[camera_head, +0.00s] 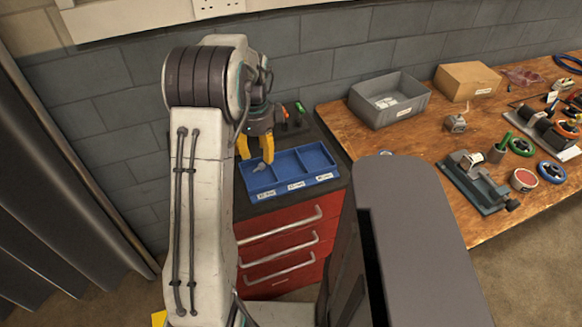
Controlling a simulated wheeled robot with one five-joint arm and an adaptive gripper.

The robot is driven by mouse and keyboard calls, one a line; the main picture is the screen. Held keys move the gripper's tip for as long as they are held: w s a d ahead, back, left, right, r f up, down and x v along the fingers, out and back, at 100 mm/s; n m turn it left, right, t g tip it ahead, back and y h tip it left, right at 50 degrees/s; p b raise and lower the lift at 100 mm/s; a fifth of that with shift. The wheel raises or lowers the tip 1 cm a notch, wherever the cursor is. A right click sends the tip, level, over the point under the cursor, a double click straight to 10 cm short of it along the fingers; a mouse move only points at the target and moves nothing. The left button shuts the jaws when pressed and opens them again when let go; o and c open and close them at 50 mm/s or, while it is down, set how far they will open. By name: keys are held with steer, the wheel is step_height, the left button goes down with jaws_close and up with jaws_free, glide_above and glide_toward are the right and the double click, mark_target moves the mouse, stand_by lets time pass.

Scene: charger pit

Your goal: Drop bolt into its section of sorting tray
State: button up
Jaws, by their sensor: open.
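The blue sorting tray (303,182) lies on the dark top of a red drawer cabinet, with sections side by side and white labels on its front too small to read. My gripper (256,158) has yellow fingers and is open above the tray's left section. A small grey piece, seemingly the bolt (261,168), shows just below the fingertips at the left section. I cannot tell whether it rests on the tray floor or touches a finger. My arm hides the tray's far left edge.
A red drawer cabinet (283,262) stands under the tray. Small tools with green and orange parts (299,108) lie behind it. A wooden bench at right holds a grey bin (390,99), a cardboard box (467,80), a vise (478,178) and tape rolls.

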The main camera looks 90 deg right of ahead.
steer(key=shift+r, duration=2.7)
